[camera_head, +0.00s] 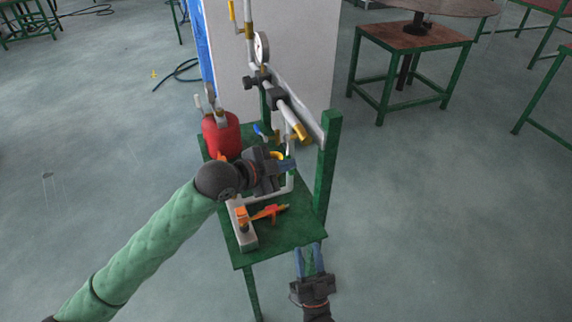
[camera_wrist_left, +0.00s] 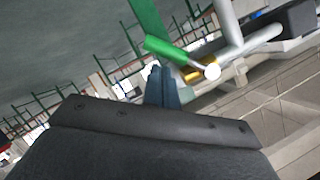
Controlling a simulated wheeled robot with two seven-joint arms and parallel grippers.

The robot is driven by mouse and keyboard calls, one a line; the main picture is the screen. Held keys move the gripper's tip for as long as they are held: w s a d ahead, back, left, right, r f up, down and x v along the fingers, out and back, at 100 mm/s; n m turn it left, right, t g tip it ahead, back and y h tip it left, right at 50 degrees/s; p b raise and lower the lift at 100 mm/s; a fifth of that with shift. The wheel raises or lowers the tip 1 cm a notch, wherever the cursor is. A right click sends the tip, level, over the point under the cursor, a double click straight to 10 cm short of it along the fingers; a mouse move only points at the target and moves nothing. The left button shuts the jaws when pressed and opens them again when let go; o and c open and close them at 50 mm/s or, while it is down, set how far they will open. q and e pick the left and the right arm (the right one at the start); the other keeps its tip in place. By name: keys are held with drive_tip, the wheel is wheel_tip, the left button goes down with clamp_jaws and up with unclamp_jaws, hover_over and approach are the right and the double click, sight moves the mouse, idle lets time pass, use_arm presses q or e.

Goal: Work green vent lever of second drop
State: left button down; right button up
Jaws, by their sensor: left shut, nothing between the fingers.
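A green lever (camera_wrist_left: 165,50) shows in the left wrist view, just beyond my left fingertips. It slants down to the right to a white round end beside a brass fitting (camera_wrist_left: 200,72) on the grey pipework. My left gripper (camera_wrist_left: 162,72) is shut and empty, with its blue fingertips close below the lever; I cannot tell if they touch. In the head view my left gripper (camera_head: 291,164) is over the green stand, by the vertical pipe; the lever is hard to pick out there. My right gripper (camera_head: 309,248) is open and empty, in front of the stand's near edge.
The green stand (camera_head: 285,236) holds a red cylinder (camera_head: 222,135) and an orange tool (camera_head: 270,212). A green post (camera_head: 327,170) rises at the stand's right. Open floor lies right, with a round-topped table (camera_head: 410,37) behind.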

use_arm(q)
drive_tip(key=shift+f+m, duration=0.25)
drive_tip(key=shift+m, duration=0.05)
use_arm(e)
drive_tip(key=s+f+n+g, duration=0.5)
drive_tip(key=s+f+g, duration=0.8)
drive_tip(key=g, duration=0.8)
drive_tip(key=shift+s+d+f+g, duration=0.3)
drive_tip(key=shift+s+g, duration=0.1)
drive_tip(key=shift+s, duration=0.25)
